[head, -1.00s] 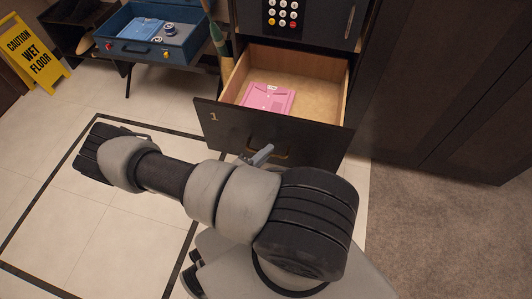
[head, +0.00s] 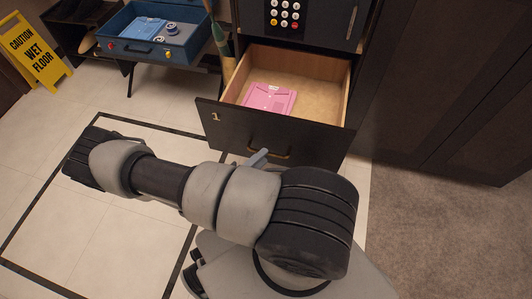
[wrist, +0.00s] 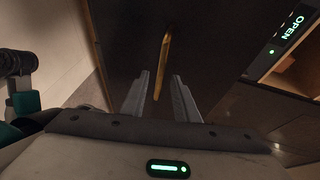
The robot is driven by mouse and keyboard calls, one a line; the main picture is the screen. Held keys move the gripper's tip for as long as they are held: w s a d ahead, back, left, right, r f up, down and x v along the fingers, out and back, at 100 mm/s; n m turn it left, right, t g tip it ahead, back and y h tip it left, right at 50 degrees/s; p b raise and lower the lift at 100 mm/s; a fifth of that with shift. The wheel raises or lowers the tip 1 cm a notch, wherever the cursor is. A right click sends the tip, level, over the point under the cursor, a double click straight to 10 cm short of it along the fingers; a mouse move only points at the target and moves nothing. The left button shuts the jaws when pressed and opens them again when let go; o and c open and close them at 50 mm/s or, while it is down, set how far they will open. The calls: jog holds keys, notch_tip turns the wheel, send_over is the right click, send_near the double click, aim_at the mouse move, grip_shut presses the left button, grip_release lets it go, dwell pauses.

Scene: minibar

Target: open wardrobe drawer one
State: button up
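Drawer one, marked "1", has a dark front (head: 225,128) and stands pulled out, its light wooden inside showing. A pink folder (head: 270,97) lies in it. Its brass handle (head: 268,152) is on the front face and shows in the wrist view as a golden bar (wrist: 162,62). My gripper (wrist: 160,97) is open. Its two fingers are apart, pointing at the drawer front, with the handle between them in the picture; I cannot tell how deep it sits between them. In the head view only a grey finger (head: 258,157) shows beside the handle; my arm hides the rest.
A safe with a keypad (head: 285,13) is above the drawer. A blue open case (head: 150,48) sits on a stand at the back left, near a yellow wet floor sign (head: 33,52). Dark cabinet doors (head: 440,90) are on the right. Tiled floor (head: 110,225) is clear at left.

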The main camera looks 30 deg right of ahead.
jog(key=p+v, duration=0.1)
jog(key=v, duration=1.2)
jog(key=shift+a, duration=0.2)
jog(key=shift+w+r, duration=0.1)
jog(key=shift+r, duration=0.05)
jog(key=w+a+r+m+g+y, duration=0.1)
jog(key=w+r+m+g+y, duration=0.2)
jog(key=r+m, duration=0.75)
jog(key=a+r+m+g+y, duration=0.1)
jog(key=r+m+g+y, duration=0.25)
jog(key=r+m, duration=0.75)
jog(key=s+r+m+t+y+p, duration=0.2)
jog(key=r+m+p, duration=0.4)
jog(key=r, duration=0.9)
jog(key=s+d+r+m+t+y+p, duration=0.1)
jog(key=r+m+p, duration=0.5)
jog(key=r, duration=0.9)
jog(key=s+r+m+t+y+p, duration=0.3)
jog(key=r+m+p, duration=0.4)
jog(key=r, duration=0.8)
jog(key=t+y+p, duration=0.1)
jog(key=y+p, duration=0.1)
jog(key=p, duration=0.1)
jog(key=shift+s+d+r+y, duration=0.15)
jog(key=shift+s+d+y, duration=0.15)
jog(key=shift+s+y, duration=0.1)
